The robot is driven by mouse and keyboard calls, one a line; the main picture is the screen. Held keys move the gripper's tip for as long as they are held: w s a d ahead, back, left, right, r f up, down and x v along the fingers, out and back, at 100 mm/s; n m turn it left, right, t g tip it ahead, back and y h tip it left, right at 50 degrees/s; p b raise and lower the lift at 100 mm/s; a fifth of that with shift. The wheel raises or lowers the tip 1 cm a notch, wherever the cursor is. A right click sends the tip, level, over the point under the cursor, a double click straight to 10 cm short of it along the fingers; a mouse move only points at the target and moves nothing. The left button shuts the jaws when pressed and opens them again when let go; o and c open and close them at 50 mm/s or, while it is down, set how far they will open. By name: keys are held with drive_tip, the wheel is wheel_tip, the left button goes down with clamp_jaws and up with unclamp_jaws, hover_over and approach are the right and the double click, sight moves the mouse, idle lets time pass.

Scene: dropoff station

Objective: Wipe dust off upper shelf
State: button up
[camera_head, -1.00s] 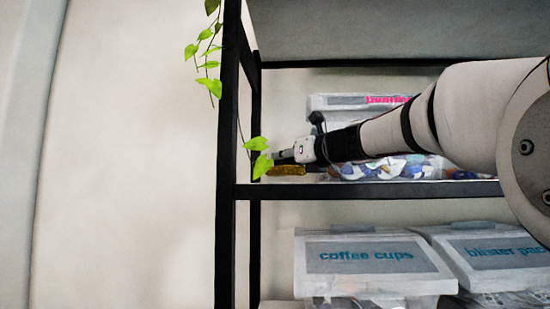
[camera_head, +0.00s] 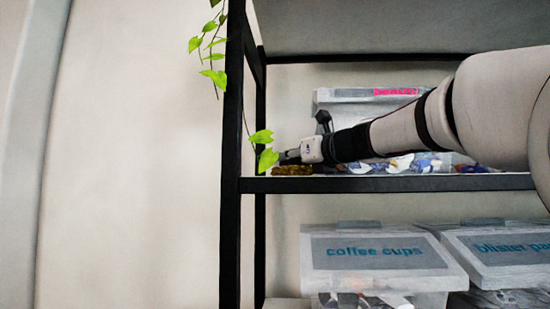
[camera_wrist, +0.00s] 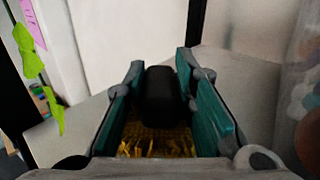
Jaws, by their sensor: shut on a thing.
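The upper shelf (camera_head: 400,184) is a light board with a black front edge. My gripper (camera_head: 290,156) is low over its left end, beside the left post. In the wrist view my gripper (camera_wrist: 165,100) has its two teal-lined fingers around a black rounded handle. Yellow-brown bristles (camera_wrist: 158,142) show below the handle, so the held thing looks like a brush or duster. In the head view its yellow-brown part (camera_head: 293,170) is at shelf level; I cannot tell whether it touches the board. No dust can be made out.
A clear box with a pink label (camera_head: 396,92) stands on the upper shelf behind my arm. A black post (camera_head: 232,150) and hanging green leaves (camera_head: 266,158) are close on the left. Boxes labelled coffee cups (camera_head: 375,252) and blister pa... (camera_head: 500,246) stand below.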

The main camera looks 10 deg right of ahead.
drive_tip(key=shift+f, duration=0.3)
drive_tip(key=shift+w, duration=0.15)
